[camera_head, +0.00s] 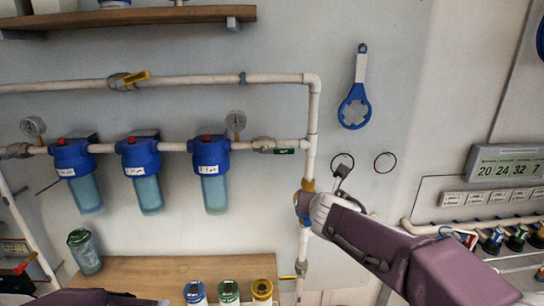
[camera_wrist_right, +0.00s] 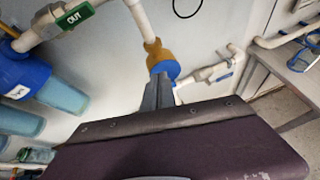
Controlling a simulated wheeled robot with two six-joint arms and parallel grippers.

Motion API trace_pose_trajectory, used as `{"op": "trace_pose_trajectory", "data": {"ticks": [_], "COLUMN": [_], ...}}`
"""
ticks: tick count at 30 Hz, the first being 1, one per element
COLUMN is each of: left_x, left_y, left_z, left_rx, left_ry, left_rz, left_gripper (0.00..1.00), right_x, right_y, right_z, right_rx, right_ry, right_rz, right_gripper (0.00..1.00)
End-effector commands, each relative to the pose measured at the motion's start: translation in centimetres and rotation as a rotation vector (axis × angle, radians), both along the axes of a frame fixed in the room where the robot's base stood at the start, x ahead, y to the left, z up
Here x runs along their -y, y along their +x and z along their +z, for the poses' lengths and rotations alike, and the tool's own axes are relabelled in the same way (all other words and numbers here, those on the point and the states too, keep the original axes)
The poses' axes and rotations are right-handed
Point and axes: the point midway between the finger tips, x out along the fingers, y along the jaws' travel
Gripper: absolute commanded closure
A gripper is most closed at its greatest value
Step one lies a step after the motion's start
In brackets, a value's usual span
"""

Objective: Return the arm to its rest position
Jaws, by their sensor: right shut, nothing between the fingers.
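My right arm reaches in from the right in the head view. My right gripper (camera_wrist_right: 158,92) shows in the wrist view as dark grey fingers, shut and empty. Its tips overlap the lower edge of a blue and brass fitting (camera_wrist_right: 164,66) on the white vertical pipe; I cannot tell whether they touch. In the head view the fitting (camera_head: 305,187) is partly hidden by the end of my right arm. Part of my left arm shows at the bottom left of the head view, but its gripper is out of view.
Several blue filter housings (camera_head: 208,158) hang from the white pipes (camera_head: 220,79). A blue wrench (camera_head: 354,107) hangs on the wall. A wooden counter (camera_head: 150,268) has a clear bottle (camera_head: 84,252) and several capped canisters (camera_head: 261,289). A display panel (camera_head: 506,163) is at the right.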

Motion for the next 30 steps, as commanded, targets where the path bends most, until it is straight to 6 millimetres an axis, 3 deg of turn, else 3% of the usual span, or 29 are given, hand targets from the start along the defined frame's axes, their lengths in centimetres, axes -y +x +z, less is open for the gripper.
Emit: {"op": "trace_pose_trajectory", "data": {"ticks": [1,3,6,8,9,12,15,18,30], "left_x": [0.0,0.0,0.0,0.0,0.0,0.0,0.0,0.0,0.0], "left_y": [0.0,0.0,0.0,0.0,0.0,0.0,0.0,0.0,0.0], "left_z": [0.0,0.0,0.0,0.0,0.0,0.0,0.0,0.0,0.0], "left_rx": [0.0,0.0,0.0,0.0,0.0,0.0,0.0,0.0,0.0], "left_ry": [0.0,0.0,0.0,0.0,0.0,0.0,0.0,0.0,0.0], "left_rz": [0.0,0.0,0.0,0.0,0.0,0.0,0.0,0.0,0.0], "left_gripper": [0.64,0.64,0.64,0.64,0.64,0.64,0.64,0.64,0.64], "right_x": [2.1,4.4,6.2,6.5,6.2,4.5,3.1,2.7,2.8], "right_y": [-1.4,-4.3,-10.0,-14.2,-17.2,-22.7,-25.3,-25.4,-25.3], "right_z": [-4.1,-9.7,-17.0,-20.9,-23.1,-26.4,-27.4,-27.4,-27.4], "right_rx": [-0.087,-0.199,-0.322,-0.362,-0.367,-0.296,-0.161,-0.046,0.012], "right_ry": [0.093,0.313,0.677,0.916,1.07,1.363,1.534,1.629,1.665], "right_rz": [-0.101,-0.307,-0.714,-1.031,-1.271,-1.819,-2.198,-2.376,-2.436], "right_gripper": [1.0,1.0,1.0,1.0,1.0,1.0,1.0,1.0,1.0]}}
